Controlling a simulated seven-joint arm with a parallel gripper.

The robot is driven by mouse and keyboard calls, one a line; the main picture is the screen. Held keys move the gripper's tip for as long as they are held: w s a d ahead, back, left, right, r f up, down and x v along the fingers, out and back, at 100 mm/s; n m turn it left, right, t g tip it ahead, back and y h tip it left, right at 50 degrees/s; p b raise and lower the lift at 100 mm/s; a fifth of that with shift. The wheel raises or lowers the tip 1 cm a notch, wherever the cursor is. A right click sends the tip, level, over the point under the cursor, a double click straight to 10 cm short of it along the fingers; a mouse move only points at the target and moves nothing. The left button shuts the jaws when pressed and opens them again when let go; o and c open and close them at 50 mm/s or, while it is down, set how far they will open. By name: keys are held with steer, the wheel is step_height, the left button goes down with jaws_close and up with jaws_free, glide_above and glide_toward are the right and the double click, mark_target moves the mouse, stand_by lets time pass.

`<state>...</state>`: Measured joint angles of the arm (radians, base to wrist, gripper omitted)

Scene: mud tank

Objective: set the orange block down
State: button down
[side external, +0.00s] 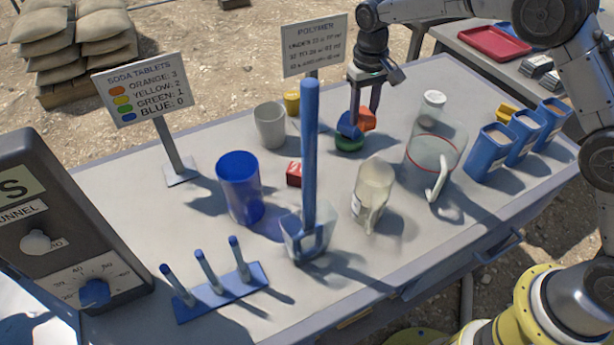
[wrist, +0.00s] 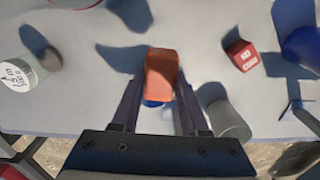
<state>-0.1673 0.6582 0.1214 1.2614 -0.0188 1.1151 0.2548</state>
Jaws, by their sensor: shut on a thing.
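The orange block (side external: 368,118) is between the fingertips of my gripper (side external: 363,110), over the back middle of the table. In the wrist view the orange block (wrist: 161,72) sits between both fingers of my gripper (wrist: 160,80). A blue piece (side external: 348,124) is beside and just below it, and a little blue (wrist: 152,103) shows under it in the wrist view. A green round piece (side external: 349,144) lies lowest, under the blue one. Whether the orange block touches the blue or green piece cannot be told.
Blue containers (side external: 490,152) stand at the right. A soda tablets sign (side external: 140,90) stands left.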

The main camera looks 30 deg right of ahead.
steer(key=n, duration=0.1)
glide_above(347, 171)
steer(key=f, duration=0.2)
step_height(347, 171, down, 4)
steer(key=shift+r, duration=0.2)
steer(key=shift+f, duration=2.85)
steer(key=shift+f, duration=0.15)
steer(key=shift+c, duration=2.1)
jaws_free()
